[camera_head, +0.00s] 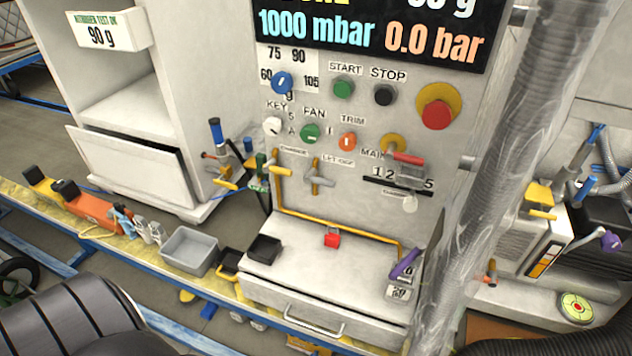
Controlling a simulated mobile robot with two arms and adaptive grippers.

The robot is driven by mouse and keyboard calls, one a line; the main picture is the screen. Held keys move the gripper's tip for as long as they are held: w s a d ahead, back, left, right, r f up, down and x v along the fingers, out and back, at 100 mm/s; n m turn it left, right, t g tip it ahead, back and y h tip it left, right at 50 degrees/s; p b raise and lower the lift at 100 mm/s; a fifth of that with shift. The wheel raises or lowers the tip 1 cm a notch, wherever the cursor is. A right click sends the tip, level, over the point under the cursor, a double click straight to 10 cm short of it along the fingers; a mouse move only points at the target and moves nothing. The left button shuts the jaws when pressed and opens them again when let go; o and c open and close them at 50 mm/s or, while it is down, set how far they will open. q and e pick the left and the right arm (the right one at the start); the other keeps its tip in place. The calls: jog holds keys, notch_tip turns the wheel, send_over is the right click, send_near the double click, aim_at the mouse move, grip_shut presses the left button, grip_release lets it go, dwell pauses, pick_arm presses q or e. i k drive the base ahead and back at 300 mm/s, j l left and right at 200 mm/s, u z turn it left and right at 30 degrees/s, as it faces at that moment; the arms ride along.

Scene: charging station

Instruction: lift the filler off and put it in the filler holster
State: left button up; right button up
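I cannot tell for sure which fitting is the filler or which is its holster. A fitting with a blue upright handle and brass parts (222,155) is at the left side of the control panel. A yellow fitting (540,198) sits on top of the unit with the black body at the right, near a blue-handled part (584,192). A purple handle (405,263) leans at the right end of the panel's ledge. Neither gripper is identifiable in view.
The control panel (455,165) has several knobs and a red emergency button (436,114). A large translucent hose (510,150) hangs at the right.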

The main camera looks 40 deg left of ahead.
aim_at(223, 154)
jog(key=u, duration=1.7)
jog(key=i+j, duration=0.15)
jog(key=j, duration=0.2)
jog(key=i+j, duration=0.15)
jog(key=j, duration=0.15)
jog(key=i+j, duration=0.15)
jog(key=j, duration=0.2)
jog(key=i+j, duration=0.15)
jog(key=j, duration=0.15)
